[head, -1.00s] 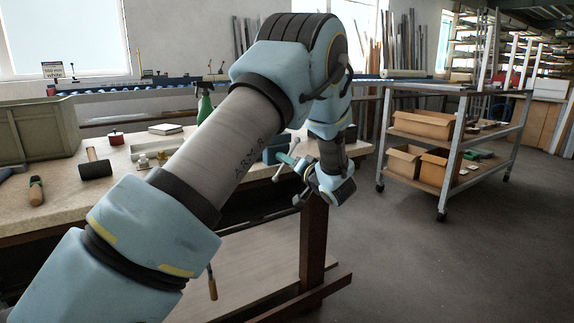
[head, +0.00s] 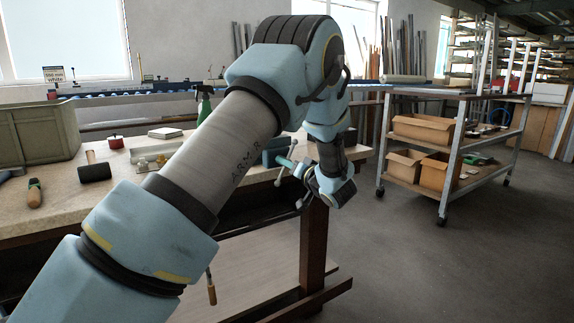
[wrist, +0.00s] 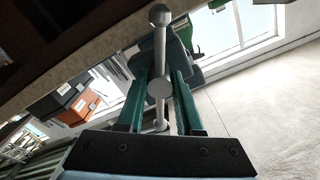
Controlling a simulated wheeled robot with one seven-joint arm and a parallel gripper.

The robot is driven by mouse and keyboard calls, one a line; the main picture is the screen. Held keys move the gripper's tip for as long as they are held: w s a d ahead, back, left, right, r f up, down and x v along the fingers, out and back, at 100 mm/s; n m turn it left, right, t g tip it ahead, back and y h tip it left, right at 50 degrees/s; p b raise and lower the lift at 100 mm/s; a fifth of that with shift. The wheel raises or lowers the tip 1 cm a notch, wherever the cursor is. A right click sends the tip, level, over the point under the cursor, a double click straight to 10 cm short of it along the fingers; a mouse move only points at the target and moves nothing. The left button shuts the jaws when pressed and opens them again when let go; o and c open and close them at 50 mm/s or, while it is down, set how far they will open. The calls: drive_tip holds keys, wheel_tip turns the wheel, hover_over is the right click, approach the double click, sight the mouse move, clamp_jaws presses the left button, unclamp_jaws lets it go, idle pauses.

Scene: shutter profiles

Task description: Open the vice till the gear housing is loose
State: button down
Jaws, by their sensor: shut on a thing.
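The vice (head: 276,150) shows as a blue-grey block at the right end of the workbench, mostly behind my arm. Its silver handle bar (head: 280,174) slants at the bench edge and has a ball end. In the wrist view the handle bar (wrist: 160,50) runs lengthwise, with the round screw end (wrist: 159,88) at its middle. My gripper (head: 285,161) has green fingers pointing at the vice. In the wrist view my gripper (wrist: 160,76) is shut on the handle, one finger on each side. The gear housing is not visible.
A shelf cart (head: 450,145) with cardboard boxes stands at the right. The floor between bench and cart is clear.

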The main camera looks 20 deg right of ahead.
drive_tip(key=shift+w+a+r, duration=0.1)
drive_tip(key=shift+w+r, duration=0.05)
idle(0.8)
drive_tip(key=c, duration=0.6)
unclamp_jaws()
drive_tip(key=s, duration=0.3)
drive_tip(key=s+d+b, duration=0.1)
drive_tip(key=s, duration=0.3)
drive_tip(key=s+d, duration=0.1)
drive_tip(key=s, duration=0.2)
drive_tip(key=shift+s+d, duration=0.1)
drive_tip(key=shift+s, duration=0.25)
